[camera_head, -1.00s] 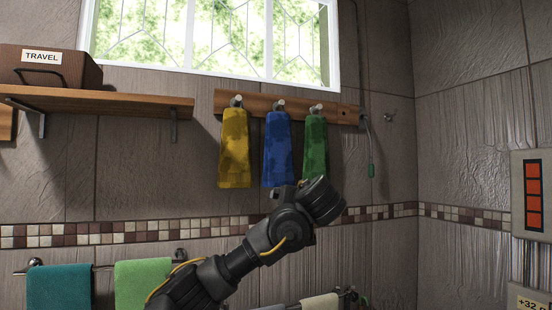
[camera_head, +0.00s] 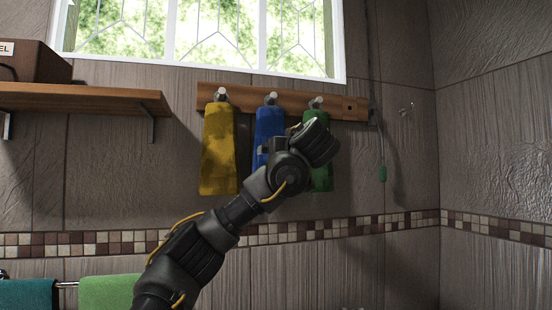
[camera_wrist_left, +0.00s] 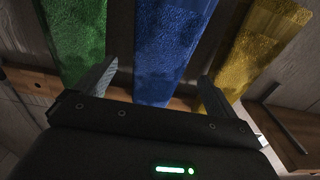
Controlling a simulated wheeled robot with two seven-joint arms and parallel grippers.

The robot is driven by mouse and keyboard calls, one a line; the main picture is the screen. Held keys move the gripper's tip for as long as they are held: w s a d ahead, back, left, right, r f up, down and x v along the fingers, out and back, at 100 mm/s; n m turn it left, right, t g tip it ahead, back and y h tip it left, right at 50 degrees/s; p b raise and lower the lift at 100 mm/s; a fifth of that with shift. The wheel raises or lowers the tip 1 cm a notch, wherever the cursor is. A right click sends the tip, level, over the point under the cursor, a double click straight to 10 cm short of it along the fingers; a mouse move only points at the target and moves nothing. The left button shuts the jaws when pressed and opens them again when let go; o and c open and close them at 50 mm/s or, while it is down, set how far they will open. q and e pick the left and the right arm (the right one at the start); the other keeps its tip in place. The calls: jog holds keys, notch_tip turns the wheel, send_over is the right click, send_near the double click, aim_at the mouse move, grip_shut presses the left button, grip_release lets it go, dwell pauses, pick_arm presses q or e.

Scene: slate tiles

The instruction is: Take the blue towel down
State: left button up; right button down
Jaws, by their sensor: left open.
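The blue towel (camera_head: 267,123) hangs from the middle peg of a wooden rail (camera_head: 351,108), with the yellow towel (camera_head: 217,150) to its left and the green towel (camera_head: 322,180) to its right. My left arm hides the blue towel's lower part. My left gripper (camera_wrist_left: 156,88) is open and empty. In the left wrist view, the blue towel (camera_wrist_left: 168,50) shows between the two fingers. The fingertips overlap the edges of the green towel (camera_wrist_left: 75,35) and yellow towel (camera_wrist_left: 255,45) there. I cannot tell whether the fingers reach around the blue towel. My right gripper is out of view.
A wooden shelf (camera_head: 85,99) with a brown box (camera_head: 35,65) is at the left, below the window (camera_head: 200,35). Teal (camera_head: 28,295) and light green (camera_head: 108,292) towels hang at lower left.

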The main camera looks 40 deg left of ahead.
pick_arm(q)
jog(key=p+x, duration=0.6)
jog(key=x, duration=0.4)
jog(key=shift+s, duration=0.15)
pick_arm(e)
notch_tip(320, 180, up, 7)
pick_arm(q)
jog(key=shift+a, duration=0.1)
jog(key=shift+c, duration=0.7)
jog(key=c, duration=0.9)
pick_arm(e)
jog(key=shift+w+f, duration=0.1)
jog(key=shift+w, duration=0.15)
